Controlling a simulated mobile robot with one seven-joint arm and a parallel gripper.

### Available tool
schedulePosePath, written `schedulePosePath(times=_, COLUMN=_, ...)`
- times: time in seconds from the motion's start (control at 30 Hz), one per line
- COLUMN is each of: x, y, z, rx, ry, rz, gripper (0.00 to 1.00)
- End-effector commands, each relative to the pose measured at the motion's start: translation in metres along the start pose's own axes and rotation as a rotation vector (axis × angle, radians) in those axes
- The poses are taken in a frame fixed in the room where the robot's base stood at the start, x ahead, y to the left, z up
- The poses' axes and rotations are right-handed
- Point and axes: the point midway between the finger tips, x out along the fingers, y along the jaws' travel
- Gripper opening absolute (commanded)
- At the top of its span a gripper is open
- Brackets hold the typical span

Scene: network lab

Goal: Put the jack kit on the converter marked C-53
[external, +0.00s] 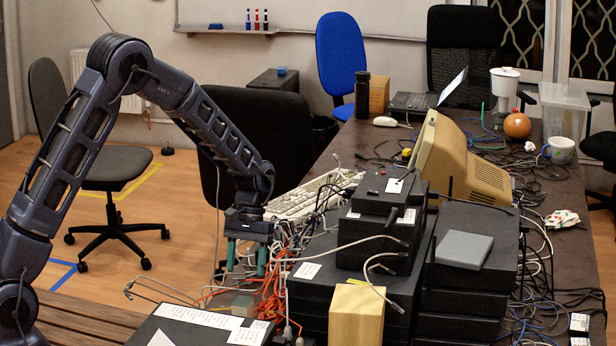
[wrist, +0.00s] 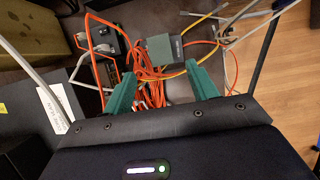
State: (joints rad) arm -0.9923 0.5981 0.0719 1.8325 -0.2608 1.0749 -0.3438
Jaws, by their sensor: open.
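My gripper (external: 247,262) hangs open and pointing down above the cable clutter at the left side of the black equipment stack. In the wrist view its two teal fingers (wrist: 161,72) are apart with nothing gripped. A small grey-green box (wrist: 165,54), possibly the jack kit, lies beyond and between the fingertips among orange cables; it also shows below my gripper in the external view (external: 243,305). Black boxes with white labels (external: 374,213) are stacked right of my gripper. I cannot read C-53 on any label, so I cannot tell which is the converter.
Orange cables (external: 274,290) tangle below and beside my gripper. A wooden block (external: 356,316) stands near the front of the stack. A beige monitor (external: 462,160) and a keyboard (external: 310,195) are behind. A labelled dark case (external: 180,326) lies at the front.

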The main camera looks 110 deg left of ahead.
Motion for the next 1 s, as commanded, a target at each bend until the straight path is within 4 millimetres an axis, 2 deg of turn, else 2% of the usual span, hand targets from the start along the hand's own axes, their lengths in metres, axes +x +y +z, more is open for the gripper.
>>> schedulePosePath(times=0.17, x=-0.004, y=0.004, z=0.006, rx=0.013, ry=0.007, rz=-0.001, gripper=0.58)
schedulePosePath(times=0.27, x=-0.014, y=0.015, z=0.027, rx=0.055, ry=0.025, rz=-0.005, gripper=0.58)
schedulePosePath(times=0.37, x=-0.029, y=0.03, z=0.061, rx=0.125, ry=0.056, rz=-0.011, gripper=0.58)
schedulePosePath(times=0.63, x=-0.067, y=0.063, z=0.172, rx=0.351, ry=0.148, rz=-0.031, gripper=0.58)
schedulePosePath(times=0.83, x=-0.085, y=0.072, z=0.254, rx=0.519, ry=0.214, rz=-0.041, gripper=0.58)
schedulePosePath(times=1.0, x=-0.095, y=0.069, z=0.321, rx=0.662, ry=0.268, rz=-0.046, gripper=0.58)
